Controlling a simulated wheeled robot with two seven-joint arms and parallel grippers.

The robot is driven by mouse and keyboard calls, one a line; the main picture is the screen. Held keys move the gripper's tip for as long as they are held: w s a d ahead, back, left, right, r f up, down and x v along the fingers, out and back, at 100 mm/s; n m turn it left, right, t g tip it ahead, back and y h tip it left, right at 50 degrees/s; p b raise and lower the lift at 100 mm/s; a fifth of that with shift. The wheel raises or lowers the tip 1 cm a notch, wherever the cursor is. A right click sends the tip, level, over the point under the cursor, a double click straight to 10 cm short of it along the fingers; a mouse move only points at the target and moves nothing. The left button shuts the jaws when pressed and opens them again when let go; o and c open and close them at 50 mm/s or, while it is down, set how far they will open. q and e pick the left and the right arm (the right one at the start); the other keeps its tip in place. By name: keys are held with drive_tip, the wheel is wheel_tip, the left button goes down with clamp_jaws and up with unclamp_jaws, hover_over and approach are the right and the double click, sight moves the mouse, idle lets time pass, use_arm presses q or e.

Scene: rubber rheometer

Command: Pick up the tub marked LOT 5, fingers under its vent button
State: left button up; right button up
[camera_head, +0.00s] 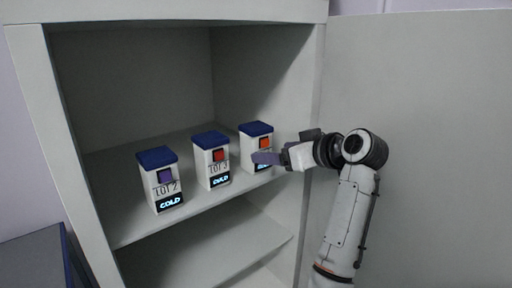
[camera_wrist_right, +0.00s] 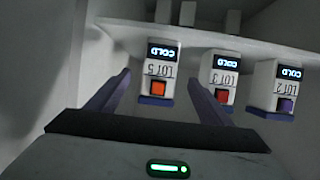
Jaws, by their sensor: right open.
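The LOT 5 tub (camera_head: 255,140) is white with a blue lid and an orange vent button, rightmost on the upper shelf. My right gripper (camera_head: 264,158) reaches in from the right in front of it, covering its label in the head view. In the right wrist view, where things appear upside down, the LOT 5 tub (camera_wrist_right: 160,69) stands between the two open purple fingers (camera_wrist_right: 157,84). Its label, COLD panel and orange button show clearly there. I cannot tell whether a finger touches it. My left gripper is out of view.
The LOT 3 tub (camera_head: 212,160) with a red button and the LOT 2 tub (camera_head: 160,180) with a purple button stand to the left. The cabinet's side wall (camera_head: 296,105) is close on the right. A lower shelf (camera_head: 205,258) lies below.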

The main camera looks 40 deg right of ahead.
drive_tip(key=p+x, duration=0.1)
drive_tip(key=x, duration=0.8)
drive_tip(key=shift+w+a+f, duration=0.1)
drive_tip(key=shift+w, duration=0.05)
drive_tip(key=shift+c, duration=0.3)
drive_tip(key=c, duration=1.2)
